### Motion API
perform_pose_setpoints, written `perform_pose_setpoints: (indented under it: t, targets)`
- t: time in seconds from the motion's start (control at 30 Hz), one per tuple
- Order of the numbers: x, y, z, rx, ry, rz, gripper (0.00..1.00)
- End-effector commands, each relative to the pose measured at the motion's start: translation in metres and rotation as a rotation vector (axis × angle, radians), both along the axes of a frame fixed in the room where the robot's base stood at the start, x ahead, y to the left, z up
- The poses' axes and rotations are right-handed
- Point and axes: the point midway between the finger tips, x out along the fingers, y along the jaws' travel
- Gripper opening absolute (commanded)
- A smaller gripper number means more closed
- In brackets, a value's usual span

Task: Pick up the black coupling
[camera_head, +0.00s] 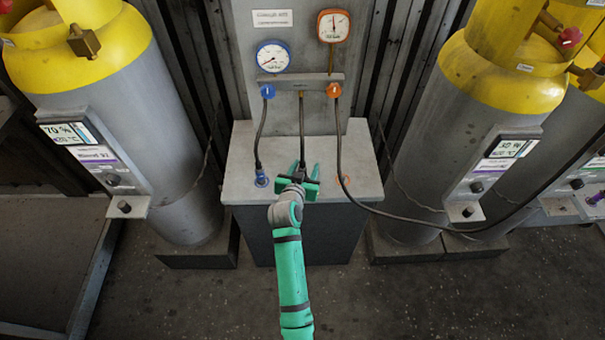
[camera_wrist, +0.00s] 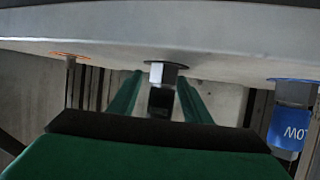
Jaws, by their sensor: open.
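The black coupling (camera_wrist: 160,101) shows in the wrist view, with a silver fitting joining it to the grey surface of the cabinet top. My green gripper (camera_wrist: 160,108) is open, with one finger on each side of the coupling. I cannot tell whether either finger touches it. In the head view my gripper (camera_head: 303,172) is over the middle of the cabinet top, around the lower end of the middle black hose (camera_head: 301,125). The coupling is largely hidden there by the gripper.
The blue coupling (camera_wrist: 292,120) is right in the wrist view. Large cylinders (camera_head: 165,120) flank the cabinet.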

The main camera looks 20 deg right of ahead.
Motion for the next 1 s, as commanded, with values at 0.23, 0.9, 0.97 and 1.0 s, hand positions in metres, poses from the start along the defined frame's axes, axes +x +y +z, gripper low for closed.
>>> perform_pose_setpoints:
  t: [0.23, 0.9, 0.97, 1.0]
  targets:
    - [0.0, 0.001, 0.0, 0.0, 0.0, 0.001, 0.06]
    - [0.002, 0.007, 0.032, -0.002, -0.006, 0.009, 0.0]
    - [-0.004, 0.01, 0.041, -0.002, -0.005, 0.01, 0.0]
    - [-0.01, 0.013, 0.048, -0.002, -0.005, 0.009, 0.0]
